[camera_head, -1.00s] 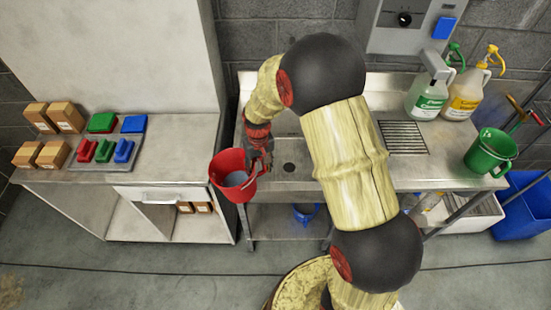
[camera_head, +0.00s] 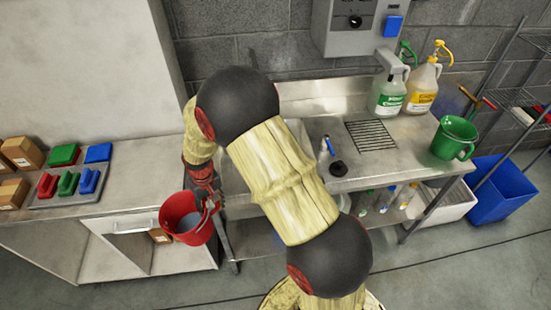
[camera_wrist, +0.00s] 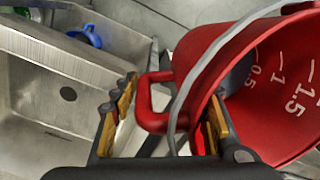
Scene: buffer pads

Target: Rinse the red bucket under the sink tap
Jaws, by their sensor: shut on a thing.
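The red bucket (camera_head: 176,220) hangs in front of the counter edge, at the left end of the sink bench. Its inside looks grey at the bottom. In the wrist view the bucket (camera_wrist: 230,50) is large and tilted, with white scale marks inside. My gripper (camera_head: 208,193) is shut on the red loop on the bucket's side; the fingers (camera_wrist: 165,115) show around it in the wrist view. The sink basin (camera_wrist: 30,95) with its drain lies left of the bucket there. In the head view my arm hides most of the basin. A blue-handled fitting (camera_head: 328,147) stands right of my arm; I cannot tell if it is the tap.
A left counter (camera_head: 110,196) holds boxes and a tray of coloured blocks. A blue bin (camera_head: 500,188) is on the floor.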

